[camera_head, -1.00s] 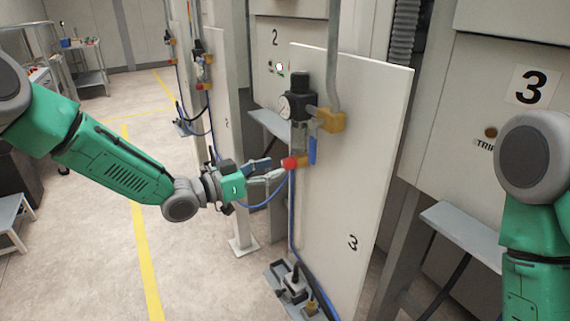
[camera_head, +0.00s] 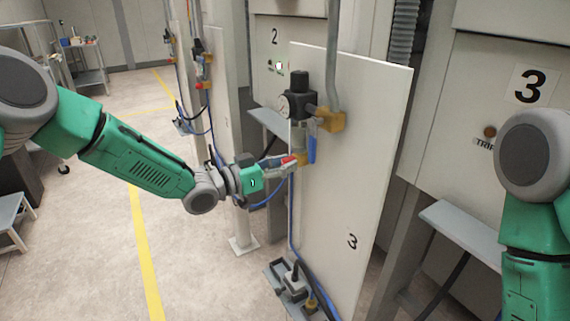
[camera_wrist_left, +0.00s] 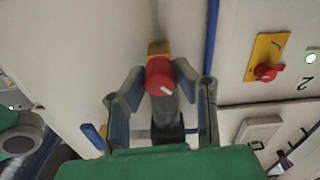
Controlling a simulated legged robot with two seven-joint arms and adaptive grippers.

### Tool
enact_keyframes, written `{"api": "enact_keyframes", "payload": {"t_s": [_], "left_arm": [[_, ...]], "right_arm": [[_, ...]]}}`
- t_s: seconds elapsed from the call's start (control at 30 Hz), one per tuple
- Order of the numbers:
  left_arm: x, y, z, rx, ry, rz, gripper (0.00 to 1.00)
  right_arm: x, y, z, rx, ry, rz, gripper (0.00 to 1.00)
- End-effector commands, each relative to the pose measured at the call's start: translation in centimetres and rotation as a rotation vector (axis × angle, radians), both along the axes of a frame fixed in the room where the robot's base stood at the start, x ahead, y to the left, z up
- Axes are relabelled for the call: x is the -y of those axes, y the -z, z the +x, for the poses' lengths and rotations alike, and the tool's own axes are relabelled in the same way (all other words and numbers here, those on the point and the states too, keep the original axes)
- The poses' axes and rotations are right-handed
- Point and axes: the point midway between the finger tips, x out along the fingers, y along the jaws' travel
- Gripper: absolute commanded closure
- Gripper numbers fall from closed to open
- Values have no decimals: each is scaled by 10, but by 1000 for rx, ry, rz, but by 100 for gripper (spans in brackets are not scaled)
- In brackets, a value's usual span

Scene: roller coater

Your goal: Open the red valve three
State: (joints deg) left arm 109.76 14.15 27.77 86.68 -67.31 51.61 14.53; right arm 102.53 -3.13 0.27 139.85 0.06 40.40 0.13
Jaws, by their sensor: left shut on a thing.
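The red valve (camera_head: 289,160) is a small round knob on a yellow fitting (camera_head: 301,159), below the gauge on the white panel marked 3 (camera_head: 340,180). My left gripper (camera_head: 284,164) is at the knob, with its fingers along both sides of it. In the left wrist view the red knob (camera_wrist_left: 160,76) with its white mark sits between the two fingertips (camera_wrist_left: 160,78) of my left gripper, which is shut on it. The fingers hide part of the knob in the head view. Of my right side only arm links show; the right gripper is out of view.
A blue hose (camera_head: 291,215) runs down the panel to a grey block (camera_head: 290,290). Open floor (camera_head: 90,230) lies to the left.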

Motion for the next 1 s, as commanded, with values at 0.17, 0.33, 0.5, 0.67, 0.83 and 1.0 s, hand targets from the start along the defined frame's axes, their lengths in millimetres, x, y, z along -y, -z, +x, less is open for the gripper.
{"api": "enact_keyframes", "payload": {"t_s": [0.17,0.33,0.5,0.67,0.83,1.0], "left_arm": [[-1,0,1,-69,-3,-50,100],[-2,0,2,-75,-4,-54,100],[-2,0,2,-74,-4,-53,56],[-1,0,1,-74,-3,-53,56],[-3,0,0,-73,-3,-53,56],[-19,0,-11,-75,-4,-53,56]], "right_arm": [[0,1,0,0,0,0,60],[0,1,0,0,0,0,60],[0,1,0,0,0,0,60],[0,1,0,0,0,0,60],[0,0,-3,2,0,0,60],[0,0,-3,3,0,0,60]]}}
